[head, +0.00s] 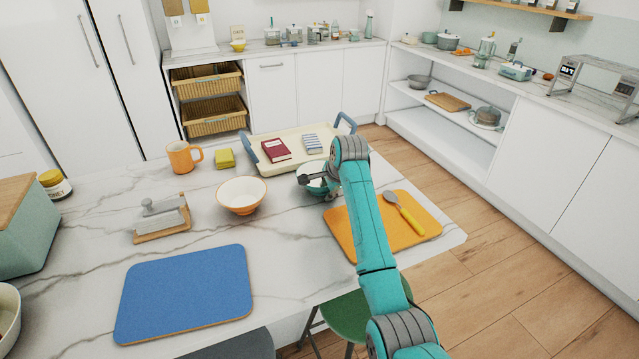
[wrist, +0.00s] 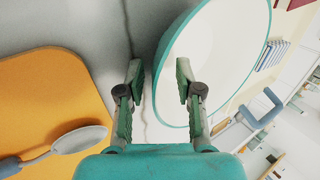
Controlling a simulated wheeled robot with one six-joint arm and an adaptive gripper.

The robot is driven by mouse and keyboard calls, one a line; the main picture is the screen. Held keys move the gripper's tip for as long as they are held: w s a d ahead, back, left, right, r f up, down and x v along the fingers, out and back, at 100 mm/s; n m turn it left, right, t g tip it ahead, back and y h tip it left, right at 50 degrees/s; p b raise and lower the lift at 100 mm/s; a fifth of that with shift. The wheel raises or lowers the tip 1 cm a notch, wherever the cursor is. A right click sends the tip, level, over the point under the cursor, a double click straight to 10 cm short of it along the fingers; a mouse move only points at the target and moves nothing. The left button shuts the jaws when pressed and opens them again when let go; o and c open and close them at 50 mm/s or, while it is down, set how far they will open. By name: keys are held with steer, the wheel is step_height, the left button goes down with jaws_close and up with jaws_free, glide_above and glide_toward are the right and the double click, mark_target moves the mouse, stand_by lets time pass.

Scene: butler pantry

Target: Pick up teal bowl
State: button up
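The teal bowl has a white inside and a teal rim. In the head view the teal bowl (head: 318,186) stands on the marble counter, partly hidden by my gripper (head: 308,180) and arm. In the wrist view the bowl (wrist: 232,50) fills the upper right. My gripper (wrist: 157,80) is open and empty, at the bowl's near rim. The rim's edge lies between the two fingers as seen: the right finger overlaps the white inside, the left finger is over bare counter. I cannot tell whether either touches.
An orange board (head: 385,232) with a yellow-handled spoon (head: 404,212) lies close by. An orange-rimmed bowl (head: 241,195) stands to the left, and a blue mat (head: 185,291) lies at front left.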

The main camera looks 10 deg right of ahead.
jaws_close()
